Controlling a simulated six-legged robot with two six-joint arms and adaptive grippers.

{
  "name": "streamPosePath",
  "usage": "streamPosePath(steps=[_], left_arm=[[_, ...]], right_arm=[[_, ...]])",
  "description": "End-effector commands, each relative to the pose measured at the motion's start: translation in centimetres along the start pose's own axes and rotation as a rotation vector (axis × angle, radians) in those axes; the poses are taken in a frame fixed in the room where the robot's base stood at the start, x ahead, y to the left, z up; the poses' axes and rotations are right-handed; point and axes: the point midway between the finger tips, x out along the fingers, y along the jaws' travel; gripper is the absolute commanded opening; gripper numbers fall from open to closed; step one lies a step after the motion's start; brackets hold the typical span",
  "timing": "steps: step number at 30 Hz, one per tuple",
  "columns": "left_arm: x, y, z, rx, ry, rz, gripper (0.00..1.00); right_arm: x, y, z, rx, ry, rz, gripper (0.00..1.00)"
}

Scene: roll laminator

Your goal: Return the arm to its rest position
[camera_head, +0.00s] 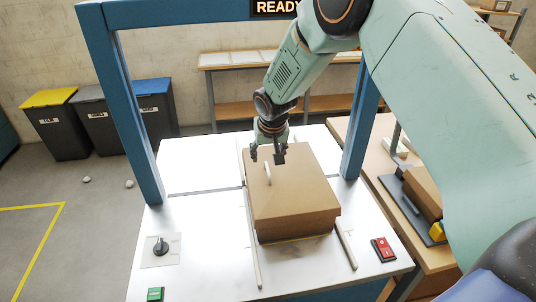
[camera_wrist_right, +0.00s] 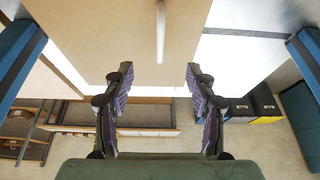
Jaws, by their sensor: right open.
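My right arm comes in from the upper right in the head view. My right gripper (camera_head: 267,156) is open and empty above the far part of a brown box-like cover (camera_head: 295,195). A pale upright handle (camera_head: 267,172) stands on the cover, just in front of the fingers. In the right wrist view the gripper (camera_wrist_right: 158,80) has its fingers wide apart with nothing between them. The handle (camera_wrist_right: 160,30) shows beyond the fingertips, apart from them, above the brown surface (camera_wrist_right: 100,30). My left gripper is not in view.
A blue frame (camera_head: 130,110) with a "READY" sign (camera_head: 276,7) spans the white machine table (camera_head: 195,225). The table carries a dial (camera_head: 160,247), a green button (camera_head: 155,294) and a red switch (camera_head: 383,249). A wooden side table (camera_head: 350,130) stands right; bins (camera_head: 60,125) stand left.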

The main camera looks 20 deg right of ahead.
Motion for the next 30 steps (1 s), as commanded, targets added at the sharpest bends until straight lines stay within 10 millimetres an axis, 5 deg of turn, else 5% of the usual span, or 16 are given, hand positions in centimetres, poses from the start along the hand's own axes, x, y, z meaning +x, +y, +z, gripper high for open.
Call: streamPosePath(steps=[6, 30], left_arm=[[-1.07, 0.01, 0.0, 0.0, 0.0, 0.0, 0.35], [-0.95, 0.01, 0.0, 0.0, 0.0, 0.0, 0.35]], right_arm=[[-1.27, 0.01, -0.51, 0.001, -0.001, 0.0, 0.57], [-1.26, 0.07, -0.25, 0.0, -0.001, 0.0, 0.57]])
